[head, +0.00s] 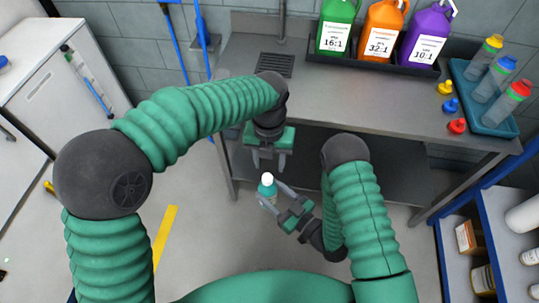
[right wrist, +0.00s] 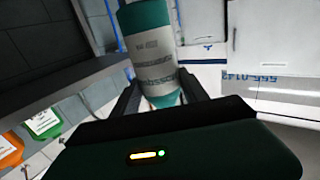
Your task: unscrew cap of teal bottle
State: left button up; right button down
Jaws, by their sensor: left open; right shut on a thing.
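The teal bottle (head: 267,188) has a white cap (head: 267,177) on top and stands roughly upright in the head view. My right gripper (head: 268,194) is shut on the bottle's body and holds it in the air in front of the steel table. In the right wrist view the bottle (right wrist: 150,55) shows a pale printed label with teal at both ends, between the fingers; its cap is out of that frame. My left gripper (head: 267,165) is open and points down just above the cap, with nothing between its fingers.
A steel table (head: 345,88) stands behind the grippers, with a lower shelf. On it are green (head: 336,27), orange (head: 383,30) and purple (head: 425,35) jugs, loose coloured caps and a blue tray (head: 487,112) of capped bottles. A blue-framed shelf (head: 447,245) stands at right.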

aim_at(267, 176)
pick_arm(q)
notch_tip(267, 176, down, 6)
jog(key=shift+r, duration=0.1)
jog(key=shift+d, duration=0.1)
grip_shut()
jog(key=shift+d+n, duration=0.15)
jog(key=shift+n, duration=0.85)
jog(key=n, duration=0.5)
jog(key=shift+r+n, duration=0.1)
jog(key=shift+n, duration=0.3)
jog(key=n, duration=0.6)
jog(key=shift+a, duration=0.25)
jog(key=n, duration=1)
jog(key=shift+a+r, duration=0.1)
jog(key=shift+a, duration=0.05)
jog(key=n, duration=0.6)
jog(key=shift+s+a, duration=0.1)
jog(key=shift+s, duration=0.05)
jog(key=n, duration=0.3)
jog(key=shift+n, duration=0.3)
jog(key=shift+a, duration=0.15)
